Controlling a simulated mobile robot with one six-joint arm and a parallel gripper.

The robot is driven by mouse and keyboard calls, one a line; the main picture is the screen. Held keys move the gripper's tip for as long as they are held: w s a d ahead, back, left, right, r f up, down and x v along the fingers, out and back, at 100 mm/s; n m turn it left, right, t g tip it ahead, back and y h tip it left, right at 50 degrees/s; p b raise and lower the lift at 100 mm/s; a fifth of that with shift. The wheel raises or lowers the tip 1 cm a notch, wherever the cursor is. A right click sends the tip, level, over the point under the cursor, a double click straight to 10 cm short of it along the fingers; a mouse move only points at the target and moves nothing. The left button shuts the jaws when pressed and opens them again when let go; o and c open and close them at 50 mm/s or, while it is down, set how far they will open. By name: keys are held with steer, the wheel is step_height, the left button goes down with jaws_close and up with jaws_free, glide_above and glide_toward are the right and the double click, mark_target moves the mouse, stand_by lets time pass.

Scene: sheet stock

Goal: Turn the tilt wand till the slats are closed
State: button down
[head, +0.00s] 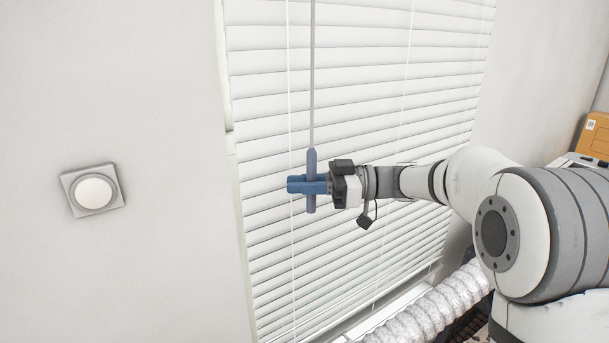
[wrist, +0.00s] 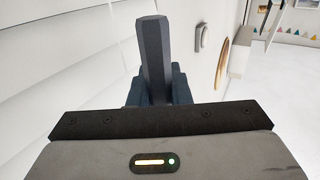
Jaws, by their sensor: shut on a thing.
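The tilt wand (head: 312,80) hangs in front of the blind, with a thicker blue-grey handle at its lower end. My gripper (head: 308,185) is shut on this handle, its blue fingers around it from the right. The handle sticks out above and below the fingers and hangs about upright. In the wrist view the faceted dark handle (wrist: 155,55) rises from between the fingers. The white slats (head: 370,130) of the blind lie behind. They overlap closely with thin dark lines between them; I cannot tell exactly how far they are tilted.
A round white dial on a square plate (head: 94,192) is on the wall left of the window. A ribbed silver duct (head: 425,312) runs below the blind at lower right. An orange-brown box (head: 594,137) stands at the far right. Thin cords hang along the slats.

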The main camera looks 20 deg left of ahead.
steer(key=shift+n+g, duration=0.3)
steer(key=shift+g, duration=0.1)
steer(key=c, duration=1.3)
jaws_free()
steer(key=shift+c, duration=0.2)
steer(key=b+v, duration=0.2)
steer(key=v, duration=0.5)
steer(key=shift+d, duration=0.35)
steer(key=shift+w+r, duration=0.1)
steer(key=shift+w, duration=0.05)
